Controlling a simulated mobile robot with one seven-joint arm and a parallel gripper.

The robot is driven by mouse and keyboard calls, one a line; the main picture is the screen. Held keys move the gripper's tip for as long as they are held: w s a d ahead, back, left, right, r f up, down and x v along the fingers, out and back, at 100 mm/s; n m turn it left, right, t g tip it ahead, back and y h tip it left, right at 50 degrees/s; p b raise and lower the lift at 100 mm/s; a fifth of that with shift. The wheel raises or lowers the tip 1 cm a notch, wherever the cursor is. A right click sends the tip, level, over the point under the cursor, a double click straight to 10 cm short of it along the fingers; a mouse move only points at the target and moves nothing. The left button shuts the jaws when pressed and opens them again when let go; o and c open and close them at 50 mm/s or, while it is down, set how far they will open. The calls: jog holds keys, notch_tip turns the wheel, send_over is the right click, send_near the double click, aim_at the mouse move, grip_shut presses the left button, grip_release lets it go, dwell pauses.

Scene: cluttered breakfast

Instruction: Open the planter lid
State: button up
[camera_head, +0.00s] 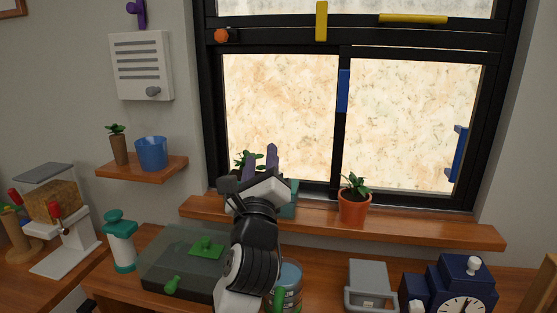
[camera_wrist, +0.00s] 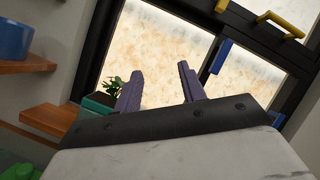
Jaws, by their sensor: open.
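A teal planter (camera_head: 288,208) with a green leafy plant (camera_head: 245,160) stands on the wooden window ledge, mostly hidden behind my gripper (camera_head: 261,158) in the head view. In the wrist view the planter (camera_wrist: 98,102) shows left of my gripper (camera_wrist: 159,78), with its plant beside the left finger. My gripper's two purple fingers are apart, point up toward the window, and have nothing between them. I cannot make out a separate lid, and whether the fingers touch the planter cannot be told.
A terracotta pot (camera_head: 354,208) with a plant stands right on the ledge (camera_head: 430,228). A blue cup (camera_head: 151,154) and a brown vase (camera_head: 119,150) sit on the left shelf. Below are a dark translucent box (camera_head: 165,255), a grey container (camera_head: 370,280) and a blue clock (camera_head: 462,290).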

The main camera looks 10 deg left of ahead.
jog(key=w+d+f+m+g+p, duration=0.2)
jog(key=w+f+m+g, duration=0.3)
jog(key=f+m, duration=0.45)
jog(key=shift+n+h, duration=0.3)
jog(key=shift+n, duration=0.65)
jog(key=w+p, duration=0.1)
jog(key=w, duration=0.3)
jog(key=w+a+p, duration=0.1)
jog(key=w+p, duration=0.1)
jog(key=w, duration=0.2)
jog(key=w+a+f+p, duration=0.1)
jog(key=w+p, duration=0.1)
jog(key=w, duration=0.2)
jog(key=shift+w+a+f+p, duration=0.15)
jog(key=shift+w+p, duration=0.15)
jog(key=shift+w, duration=0.3)
jog(key=shift+c, duration=0.4)
grip_shut()
